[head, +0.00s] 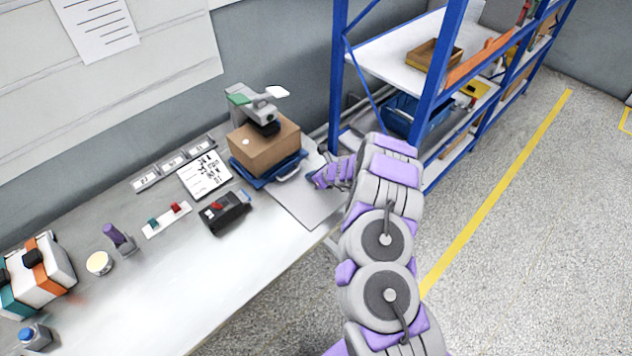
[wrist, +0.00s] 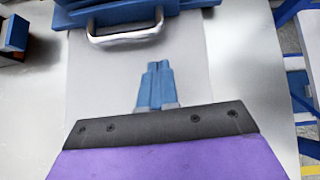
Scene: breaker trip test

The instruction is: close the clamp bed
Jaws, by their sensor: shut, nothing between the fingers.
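The clamp bed (head: 258,181) is a blue sliding base at the back of the workbench, with a brown box (head: 262,152) on it. A grey and green clamp head (head: 256,106) stands over the box. The bed's metal handle (head: 289,173) faces my side. In the wrist view the bed's blue edge (wrist: 190,7) and the handle (wrist: 124,36) are at the top. My gripper (wrist: 157,66) is shut and empty, just short of the handle and apart from it in the picture. In the head view my gripper (head: 313,181) is right of the handle, partly hidden by my wrist.
A grey plate (head: 308,208) lies in front of the bed. A black device (head: 226,213) with a red part and a written card (head: 205,175) are to the left. A blue shelf rack (head: 428,90) stands close on the right. The bench front is clear.

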